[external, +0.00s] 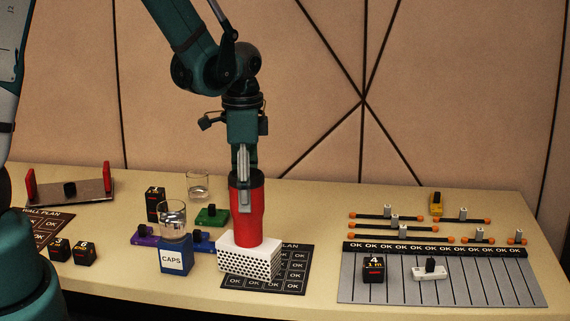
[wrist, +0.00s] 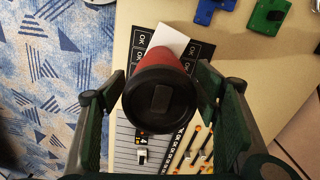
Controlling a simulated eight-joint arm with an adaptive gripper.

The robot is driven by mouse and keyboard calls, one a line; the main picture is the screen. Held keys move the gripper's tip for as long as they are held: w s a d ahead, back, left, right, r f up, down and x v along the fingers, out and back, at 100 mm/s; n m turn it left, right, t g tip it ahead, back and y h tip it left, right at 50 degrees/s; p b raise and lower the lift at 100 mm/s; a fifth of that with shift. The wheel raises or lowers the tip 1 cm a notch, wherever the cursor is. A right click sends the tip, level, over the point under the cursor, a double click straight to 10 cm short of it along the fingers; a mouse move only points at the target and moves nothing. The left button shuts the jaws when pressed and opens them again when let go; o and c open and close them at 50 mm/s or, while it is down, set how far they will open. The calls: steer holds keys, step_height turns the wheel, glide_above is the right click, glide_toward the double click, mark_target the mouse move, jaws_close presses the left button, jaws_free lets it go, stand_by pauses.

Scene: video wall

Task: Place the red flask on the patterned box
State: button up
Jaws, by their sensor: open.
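The red flask (external: 246,212) stands upright on top of the white box with a dotted pattern (external: 249,262). In the wrist view the flask (wrist: 160,100) is seen from above, with its dark lid toward the camera, and a white corner of the box (wrist: 170,40) shows behind it. My gripper (external: 243,172) is directly above and around the top of the flask. In the wrist view my gripper's fingers (wrist: 158,95) are spread on both sides of the flask, with a visible gap on each side.
A blue CAPS box (external: 174,257) with a glass (external: 172,220) on it stands just left of the patterned box. A dark OK mat (external: 292,268) lies under the box. Rods and a striped panel (external: 450,280) lie to the right. Another glass (external: 197,184) stands behind.

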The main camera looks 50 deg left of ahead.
steer(key=shift+r+p, duration=0.35)
steer(key=shift+r, duration=4.65)
steer(key=shift+r, duration=0.1)
steer(key=shift+s+d+r, duration=0.25)
steer(key=shift+s+r, duration=0.05)
steer(key=shift+r, duration=0.15)
steer(key=s+d+r+n+t, duration=0.3)
steer(key=s+d+r, duration=0.1)
steer(key=s+r, duration=0.3)
steer(key=s+d+r+n+t, duration=0.3)
steer(key=s+r, duration=0.4)
steer(key=s, duration=0.3)
steer(key=shift+s+d+r+n+t, duration=0.25)
steer(key=shift+s+d+n+t, duration=0.25)
steer(key=shift+d, duration=0.65)
